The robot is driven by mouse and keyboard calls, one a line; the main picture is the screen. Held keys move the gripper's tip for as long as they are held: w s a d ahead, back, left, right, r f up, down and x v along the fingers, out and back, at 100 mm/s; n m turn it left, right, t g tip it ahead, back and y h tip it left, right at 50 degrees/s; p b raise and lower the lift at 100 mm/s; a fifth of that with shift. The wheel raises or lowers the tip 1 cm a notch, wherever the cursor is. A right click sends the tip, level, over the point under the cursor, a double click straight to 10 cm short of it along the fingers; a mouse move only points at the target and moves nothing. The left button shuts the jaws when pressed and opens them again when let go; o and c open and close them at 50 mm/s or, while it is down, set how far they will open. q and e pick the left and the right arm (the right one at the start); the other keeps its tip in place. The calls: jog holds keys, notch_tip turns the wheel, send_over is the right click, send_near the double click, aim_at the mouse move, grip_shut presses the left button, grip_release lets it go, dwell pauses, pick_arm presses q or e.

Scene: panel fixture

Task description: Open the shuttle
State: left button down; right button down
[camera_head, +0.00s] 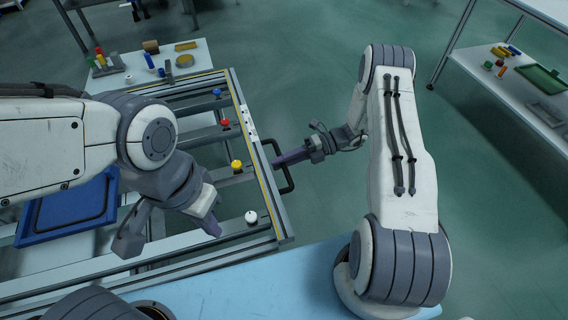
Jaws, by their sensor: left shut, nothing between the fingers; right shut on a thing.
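The shuttle is a metal frame with a yellow-lined right rail (257,150), and a black bar handle (287,178) stands out from the rail's right side. My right gripper (279,162) reaches in from the right and is shut on the handle, near its upper part. My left gripper (214,229) is shut and empty. It points down over the lower part of the frame, left of the white knob. My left arm hides part of the frame's left side.
Blue (217,92), red (224,123), yellow (237,166) and white (251,216) knobs sit on the frame's crossbars. A blue tray (70,210) lies at the left. A shelf (510,100) with small parts stands at the right. Open floor lies right of the handle.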

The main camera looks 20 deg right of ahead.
jog(key=shift+w+d, duration=0.15)
jog(key=shift+d, duration=0.15)
jog(key=c, duration=0.8)
grip_release()
jog(key=v, duration=1)
jog(key=shift+d+b, duration=0.25)
jog(key=shift+b, duration=0.05)
jog(key=shift+a, duration=0.1)
